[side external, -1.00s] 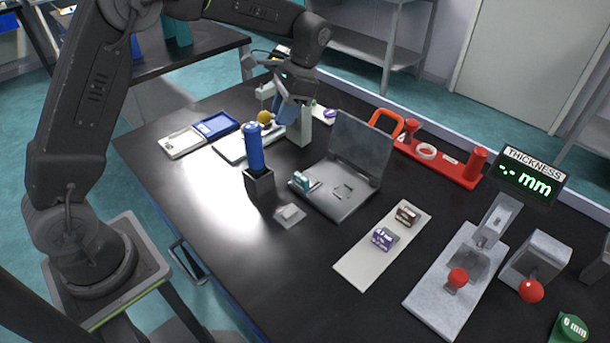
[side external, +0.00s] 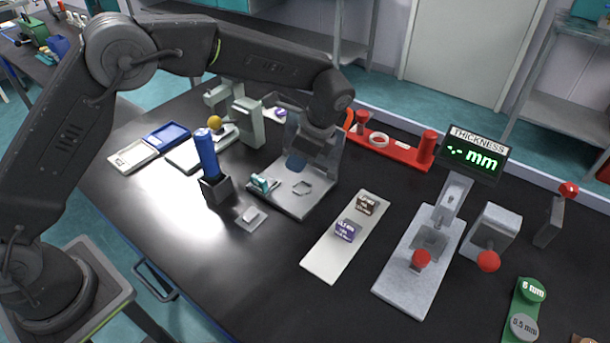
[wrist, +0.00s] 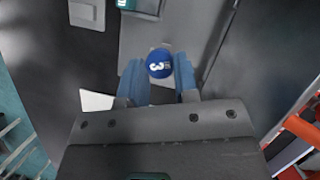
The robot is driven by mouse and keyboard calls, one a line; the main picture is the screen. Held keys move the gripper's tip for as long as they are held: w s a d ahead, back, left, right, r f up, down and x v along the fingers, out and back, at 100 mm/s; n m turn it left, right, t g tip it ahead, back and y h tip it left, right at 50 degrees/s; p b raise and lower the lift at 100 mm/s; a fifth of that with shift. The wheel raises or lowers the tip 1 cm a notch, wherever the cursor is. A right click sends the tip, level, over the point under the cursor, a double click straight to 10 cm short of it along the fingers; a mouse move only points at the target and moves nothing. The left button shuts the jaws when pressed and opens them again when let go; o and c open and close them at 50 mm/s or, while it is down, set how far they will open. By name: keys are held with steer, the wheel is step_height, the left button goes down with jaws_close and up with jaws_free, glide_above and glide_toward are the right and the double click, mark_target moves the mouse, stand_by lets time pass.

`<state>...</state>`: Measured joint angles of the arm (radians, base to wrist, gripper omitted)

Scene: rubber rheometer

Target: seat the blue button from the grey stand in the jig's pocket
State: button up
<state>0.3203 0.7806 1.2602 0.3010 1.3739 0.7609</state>
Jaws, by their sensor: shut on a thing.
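My gripper (wrist: 160,78) is shut on the blue button (wrist: 159,62), a round disc with a white 3, held between two blue fingertips. In the side view my gripper (side external: 297,162) hangs above the back part of the jig (side external: 283,201), a grey plate with an upright panel behind it; the button cannot be made out there. A small outlined pocket (side external: 302,187) shows on the plate, in front of and slightly right of my fingertips. In the wrist view the jig's plate (wrist: 140,38) lies under the button, and the pocket is not visible. I cannot tell which fixture is the grey stand.
A teal block (side external: 262,184) stands on the jig's left side. A blue cylinder in a dark holder (side external: 215,187) and a small pale pad (side external: 252,217) are to the left. Grey-green blocks (side external: 248,124) stand behind; a red rack (side external: 400,150) is at back right. A white strip (side external: 325,257) lies right.

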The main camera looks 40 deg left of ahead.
mark_target(299, 188)
steer(key=shift+w+d+f, duration=0.15)
steer(key=shift+d+f, duration=0.35)
steer(key=shift+d, duration=0.25)
steer(key=shift+f, duration=1.95)
steer(key=shift+f, duration=0.2)
steer(key=shift+f, duration=0.35)
steer(key=shift+f, duration=0.1)
steer(key=o, duration=0.9)
steer(key=shift+f, duration=0.1)
steer(key=shift+a, duration=0.1)
